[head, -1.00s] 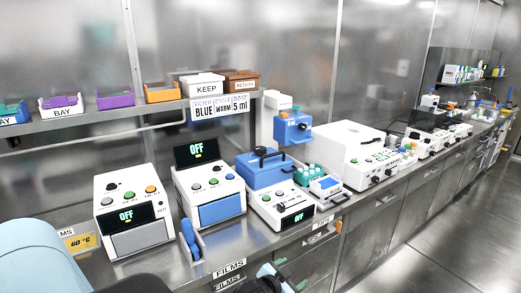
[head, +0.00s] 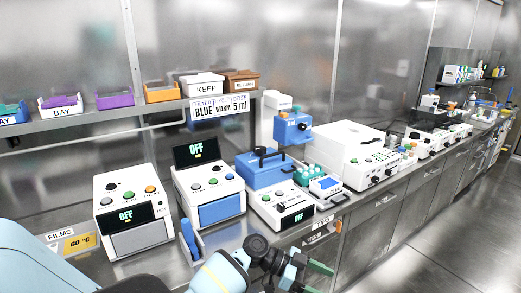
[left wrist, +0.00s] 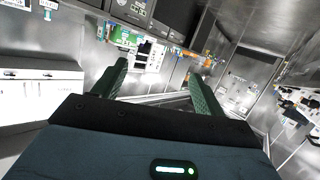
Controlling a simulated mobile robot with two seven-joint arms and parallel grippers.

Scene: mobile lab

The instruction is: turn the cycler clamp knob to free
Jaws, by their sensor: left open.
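My left gripper (head: 322,279) is at the bottom of the head view, in front of the bench, with its green fingers apart and nothing between them. Its open fingers also show in the left wrist view (left wrist: 158,72). No device carries a readable cycler label. A white machine with a blue lid and black handle (head: 264,170) stands on the bench behind the gripper; its front has round buttons and an OFF display. A larger white machine (head: 345,150) to its right has dark knobs (head: 375,180) on its front. I cannot tell which knob is the clamp knob. The gripper touches neither machine.
Two white OFF devices (head: 131,212) (head: 208,190) stand at left. A narrow tray with blue tubes (head: 190,238) is beside them. A small white and blue box (head: 326,187) sits near the bench edge. A shelf with bins (head: 115,99) runs above. The floor at right (head: 430,240) is clear.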

